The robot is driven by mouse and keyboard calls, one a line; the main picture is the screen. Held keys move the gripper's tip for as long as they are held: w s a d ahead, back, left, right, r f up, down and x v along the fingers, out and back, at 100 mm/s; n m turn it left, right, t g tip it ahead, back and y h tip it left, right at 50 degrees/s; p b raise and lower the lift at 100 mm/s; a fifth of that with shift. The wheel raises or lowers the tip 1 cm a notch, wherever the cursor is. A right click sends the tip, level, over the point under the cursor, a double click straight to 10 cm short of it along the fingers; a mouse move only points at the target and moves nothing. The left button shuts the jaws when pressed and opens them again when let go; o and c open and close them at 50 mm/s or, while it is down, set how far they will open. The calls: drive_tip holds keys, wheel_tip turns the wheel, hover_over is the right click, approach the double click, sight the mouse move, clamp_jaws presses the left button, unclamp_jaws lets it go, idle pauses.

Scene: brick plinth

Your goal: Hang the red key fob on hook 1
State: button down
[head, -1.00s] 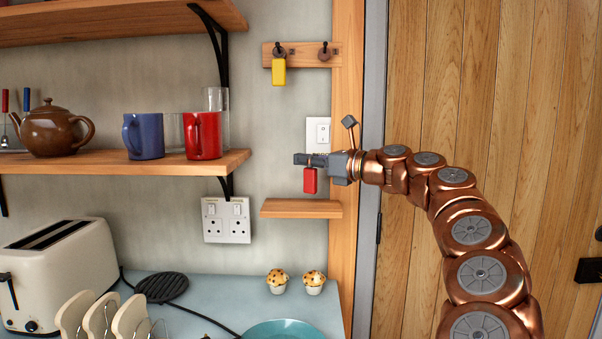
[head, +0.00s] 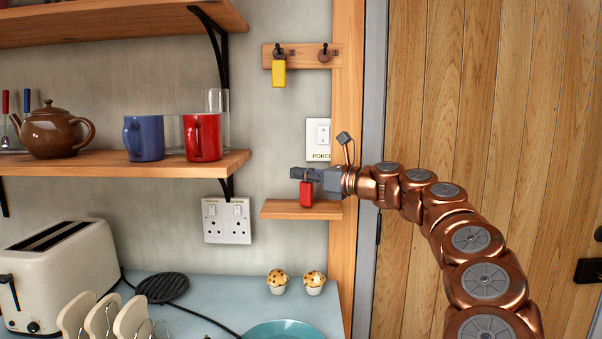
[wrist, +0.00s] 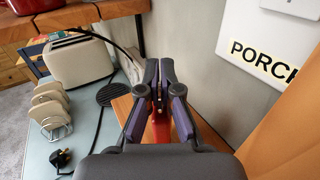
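The red key fob (head: 306,195) hangs below the fingertips of my gripper (head: 304,174), its lower end in line with the small wooden shelf; I cannot tell whether it touches. In the wrist view, the fingers (wrist: 159,78) are closed together, with the red fob (wrist: 160,132) showing below and between them. The wooden hook rail (head: 306,64) is above my gripper on the wall. A yellow fob (head: 279,74) hangs on its left hook (head: 279,53); the right hook (head: 324,54) is bare. The marks beside the hooks are too small to read.
The small shelf (head: 270,209) is just below my gripper. A switch plate marked PORCH (head: 318,135) lies between gripper and rail. A shelf with a blue mug (head: 144,138) and red mug (head: 203,138) stands left. Two muffins (head: 296,283) sit on the counter below.

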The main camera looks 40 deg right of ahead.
drive_tip(key=shift+f, duration=0.15)
drive_tip(key=c, duration=1.3)
unclamp_jaws()
drive_tip(key=shift+d+f+b, duration=0.1)
drive_tip(key=shift+f+b, duration=0.1)
drive_tip(key=shift+b, duration=0.5)
drive_tip(key=shift+s+d, duration=0.1)
drive_tip(key=shift+s, duration=0.05)
drive_tip(key=v, duration=0.7)
drive_tip(key=shift+s+r, duration=0.15)
drive_tip(key=shift+s, duration=0.1)
